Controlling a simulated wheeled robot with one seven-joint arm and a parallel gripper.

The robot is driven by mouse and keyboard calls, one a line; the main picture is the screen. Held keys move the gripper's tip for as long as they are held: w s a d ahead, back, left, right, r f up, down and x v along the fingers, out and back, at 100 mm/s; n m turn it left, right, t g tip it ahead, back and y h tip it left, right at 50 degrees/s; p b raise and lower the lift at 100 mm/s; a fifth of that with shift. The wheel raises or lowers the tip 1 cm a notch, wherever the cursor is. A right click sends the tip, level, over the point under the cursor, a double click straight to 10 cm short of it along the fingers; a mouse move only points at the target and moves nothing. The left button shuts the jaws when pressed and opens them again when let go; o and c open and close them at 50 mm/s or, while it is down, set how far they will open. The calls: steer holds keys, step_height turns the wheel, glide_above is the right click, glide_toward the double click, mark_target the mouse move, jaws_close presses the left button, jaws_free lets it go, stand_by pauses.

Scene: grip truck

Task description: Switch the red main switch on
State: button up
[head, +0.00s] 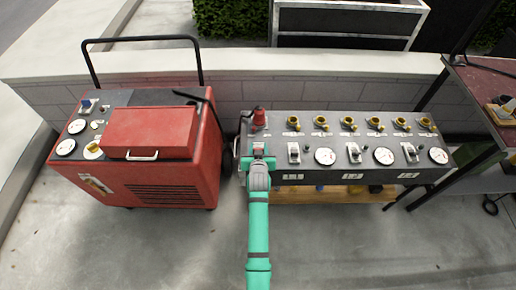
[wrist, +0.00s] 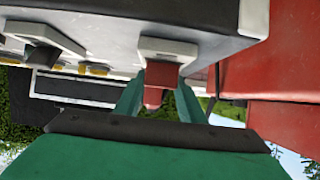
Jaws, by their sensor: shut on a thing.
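The red main switch (wrist: 158,76) shows in the wrist view as a red lever on a white base plate (wrist: 168,47). My gripper (wrist: 159,96) has one green finger on each side of the lever and is shut on it. In the head view my gripper (head: 259,163) is at the left end of the grey control panel (head: 335,172), over the switch's place. It largely hides the switch there, so I cannot tell the lever's position from that view.
A red connector (head: 259,117) stands behind my gripper on the panel. Several yellow valves (head: 320,122), white-based switches (head: 294,152) and round gauges (head: 325,156) are to the right. A red machine (head: 150,133) stands close on the left. The floor in front is clear.

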steer(key=o, duration=1.1)
steer(key=shift+c, duration=0.2)
steer(key=shift+s, duration=0.15)
steer(key=v, duration=1)
steer(key=shift+s+r, duration=0.25)
